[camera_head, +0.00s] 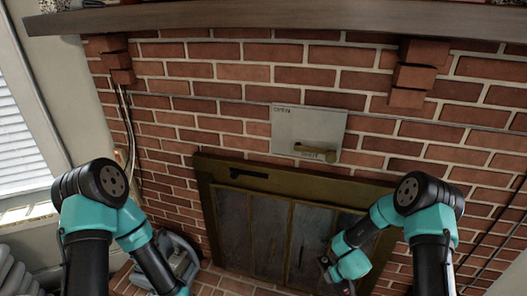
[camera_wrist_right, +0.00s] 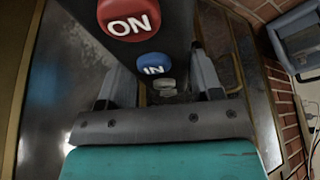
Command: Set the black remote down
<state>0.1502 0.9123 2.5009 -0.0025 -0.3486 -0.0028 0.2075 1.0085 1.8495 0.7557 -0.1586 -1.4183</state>
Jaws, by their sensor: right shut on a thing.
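The black remote (camera_wrist_right: 178,22) fills the top middle of the right wrist view, with a red ON button, a blue IN button and a small grey button. My right gripper (camera_wrist_right: 163,78) is shut on it, one finger along each side. In the head view my right gripper (camera_head: 325,266) is low, in front of the fireplace doors. There I cannot clearly make out the remote against the dark gripper. My left arm reaches down past the bottom edge of the head view, so its gripper is hidden.
The fireplace doors (camera_head: 270,235) stand in a brass frame in the brick wall. A switch plate (camera_head: 290,125) is above them, and a wooden mantel (camera_head: 270,17) crosses the top. A grey-blue object (camera_head: 180,258) sits low left on the brick hearth (camera_head: 215,284).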

